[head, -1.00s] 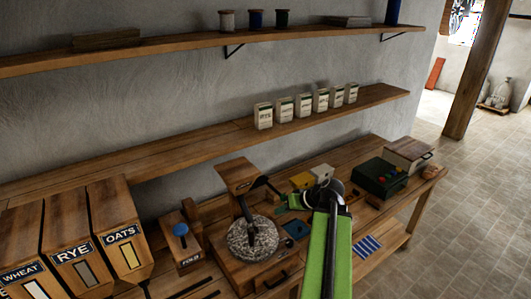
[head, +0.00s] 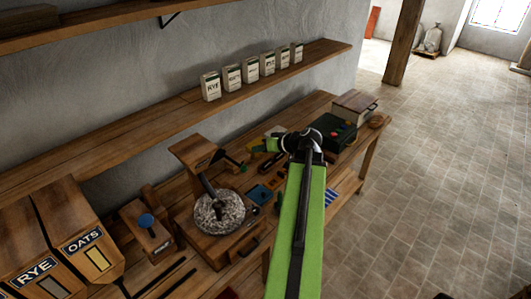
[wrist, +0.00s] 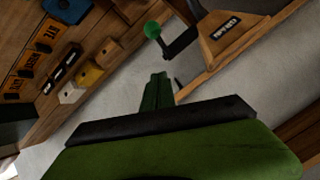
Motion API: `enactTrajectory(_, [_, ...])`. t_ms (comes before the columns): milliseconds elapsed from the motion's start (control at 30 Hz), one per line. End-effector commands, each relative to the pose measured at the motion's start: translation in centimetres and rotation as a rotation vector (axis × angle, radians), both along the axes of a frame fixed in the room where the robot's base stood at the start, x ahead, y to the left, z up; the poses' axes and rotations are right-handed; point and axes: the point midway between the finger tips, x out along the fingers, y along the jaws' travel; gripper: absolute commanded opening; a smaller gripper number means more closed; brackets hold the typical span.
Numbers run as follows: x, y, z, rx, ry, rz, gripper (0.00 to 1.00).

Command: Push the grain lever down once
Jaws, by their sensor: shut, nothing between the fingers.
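The lever (head: 232,161) is a short dark arm with a green ball knob (head: 243,168). It sticks out from the wooden hopper (head: 193,151) above the round millstone (head: 220,212). In the wrist view the knob (wrist: 152,29) and dark lever arm (wrist: 180,44) show beside the hopper (wrist: 232,36), whose label is too small to read surely. My gripper (head: 262,147) is shut and empty, to the right of the knob in the head view. In the wrist view its green fingers (wrist: 157,92) point toward the knob with a gap between them.
A wooden box with a blue knob (head: 146,220) stands left of the mill. Small blocks, a blue tray (head: 259,194) and a dark green box (head: 333,132) with coloured buttons lie to the right. A shelf (head: 180,108) with several labelled packets runs above the bench.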

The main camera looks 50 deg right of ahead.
Motion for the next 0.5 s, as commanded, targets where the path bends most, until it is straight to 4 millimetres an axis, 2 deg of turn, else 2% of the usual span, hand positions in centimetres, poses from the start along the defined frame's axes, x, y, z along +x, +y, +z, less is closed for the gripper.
enactTrajectory(33, [1.2, 0.1, -1.3, 0.000, 0.000, 0.004, 0.00])
enactTrajectory(200, [4.3, 0.4, -3.2, 0.000, 0.000, 0.006, 0.00])
enactTrajectory(300, [3.7, 1.5, -4.8, 0.000, 0.002, 0.004, 0.00])
enactTrajectory(500, [3.2, 2.4, -6.0, 0.000, 0.001, 0.005, 0.00])
